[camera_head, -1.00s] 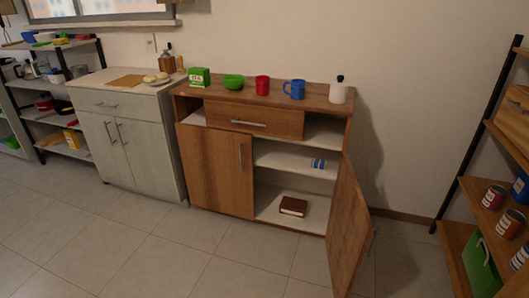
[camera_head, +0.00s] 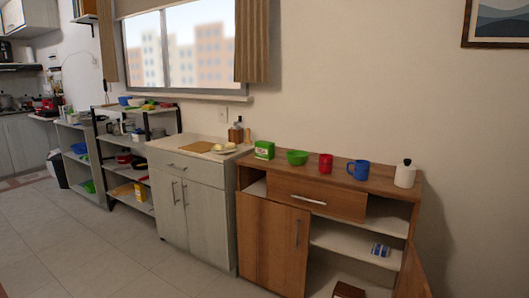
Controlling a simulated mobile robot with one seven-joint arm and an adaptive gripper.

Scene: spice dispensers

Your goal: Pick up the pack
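A small blue-and-white pack (camera_head: 380,250) lies on the middle shelf of the open wooden cabinet (camera_head: 268,240). A green-and-white box (camera_head: 264,150), which could also be called a pack, stands on the left part of the cabinet top. My gripper is not in view.
The cabinet top also holds a green bowl (camera_head: 297,157), red cup (camera_head: 326,164), blue mug (camera_head: 358,170) and white bottle (camera_head: 405,174). A brown book-like item (camera_head: 348,290) shows at the bottom edge. The right cabinet door (camera_head: 412,278) stands open. Floor (camera_head: 110,245) at left is clear.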

